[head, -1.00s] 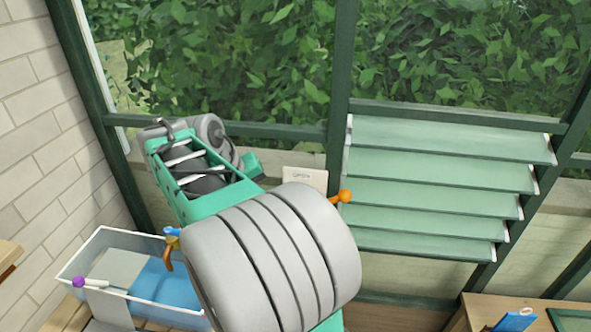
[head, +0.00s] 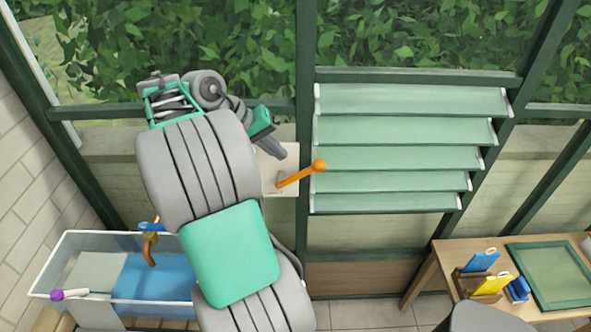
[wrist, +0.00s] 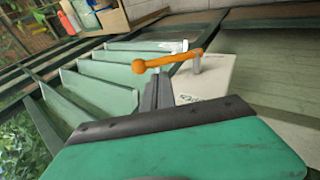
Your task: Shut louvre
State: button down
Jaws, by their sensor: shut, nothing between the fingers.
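The louvre (head: 405,158) is a column of pale green glass slats in the dark green window frame. Its slats stand tilted open, with gaps showing in the wrist view (wrist: 108,75). Its orange lever (head: 300,175) ends in a ball and points right and slightly up from a pivot on a white plate (head: 287,157). The lever also shows in the wrist view (wrist: 170,62). My gripper (head: 279,152) is shut and empty, in front of the plate, just above and left of the lever. In the wrist view its fingertips come close beneath the lever; I cannot tell whether they touch it.
A clear-walled tub (head: 70,252) with a blue area inside stands at the lower left. A wooden table (head: 440,262) at the lower right holds blue and yellow items and a green-framed panel (head: 552,275). A brick wall (head: 35,180) bounds the left.

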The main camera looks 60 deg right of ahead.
aim_at(302, 172)
jog(key=x, duration=0.8)
jog(key=shift+f, duration=0.1)
jog(key=shift+f+t+b, duration=0.15)
jog(key=shift+t+b, duration=0.15)
jog(key=shift+b, duration=0.15)
